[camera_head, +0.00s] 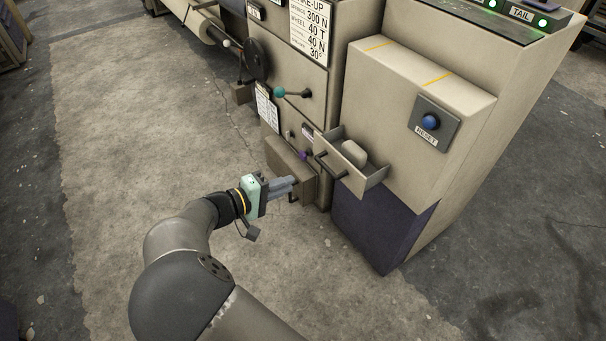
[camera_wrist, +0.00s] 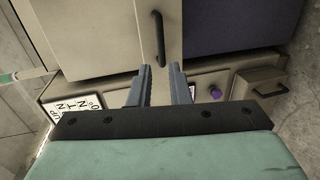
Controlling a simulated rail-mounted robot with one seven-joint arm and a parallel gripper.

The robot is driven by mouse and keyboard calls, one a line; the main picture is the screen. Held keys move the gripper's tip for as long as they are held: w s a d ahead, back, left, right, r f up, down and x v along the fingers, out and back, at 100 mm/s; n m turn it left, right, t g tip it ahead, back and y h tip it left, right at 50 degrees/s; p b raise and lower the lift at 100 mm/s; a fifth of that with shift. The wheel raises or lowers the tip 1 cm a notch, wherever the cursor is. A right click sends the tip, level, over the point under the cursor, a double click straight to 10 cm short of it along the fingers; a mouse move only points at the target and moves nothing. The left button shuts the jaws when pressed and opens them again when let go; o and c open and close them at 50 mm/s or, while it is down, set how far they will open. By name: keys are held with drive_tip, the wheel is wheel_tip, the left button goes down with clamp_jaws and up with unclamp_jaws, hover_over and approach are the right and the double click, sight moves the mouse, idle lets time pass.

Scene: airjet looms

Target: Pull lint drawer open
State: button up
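A lower beige drawer (camera_head: 286,158) sits at the front of the loom, low down, with a dark handle (camera_head: 294,196). A smaller drawer (camera_head: 373,178) to the right stands open, with a pale rounded lump (camera_head: 354,152) inside. Neither drawer's label is readable.
A purple knob (camera_head: 303,155) and the open drawer are close to my gripper. A teal-tipped lever (camera_head: 281,92) sticks out above. The right cabinet has a blue reset button (camera_head: 430,121). The concrete floor (camera_head: 130,130) to the left is clear.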

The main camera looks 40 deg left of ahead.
drive_tip(key=shift+v, duration=1.5)
drive_tip(key=w+d+r+m+g+h+p, duration=0.25)
drive_tip(key=w+d+r, duration=0.2)
drive_tip(key=d, duration=0.35)
drive_tip(key=w+d+r+m+g+h+p, duration=0.1)
drive_tip(key=w+d+r+m+g+p, duration=0.1)
drive_tip(key=w+d+r+g+p, duration=0.35)
drive_tip(key=w+d+r+m+g+y+p, duration=0.1)
drive_tip(key=d+r+m+g+p, duration=0.2)
drive_tip(key=d, duration=0.6)
drive_tip(key=w+d+r+g+p, duration=0.1)
drive_tip(key=d+r+g+p, duration=0.1)
drive_tip(key=d+r, duration=0.5)
drive_tip(key=s+d+r+m+y+p, duration=0.3)
drive_tip(key=s+d+r+p, duration=0.3)
drive_tip(key=d, duration=0.5)
drive_tip(key=s+d+r+m+g+y+p, duration=0.1)
drive_tip(key=s+d+r+m+y+p, duration=0.2)
drive_tip(key=s+d+r+p, duration=0.4)
drive_tip(key=s+d+r+y, duration=0.1)
drive_tip(key=s+d+r, duration=0.1)
drive_tip(key=d, duration=0.1)
drive_tip(key=shift+d+r+m+g, duration=0.3)
drive_tip(key=shift+d+m, duration=0.05)
drive_tip(key=shift+d, duration=0.05)
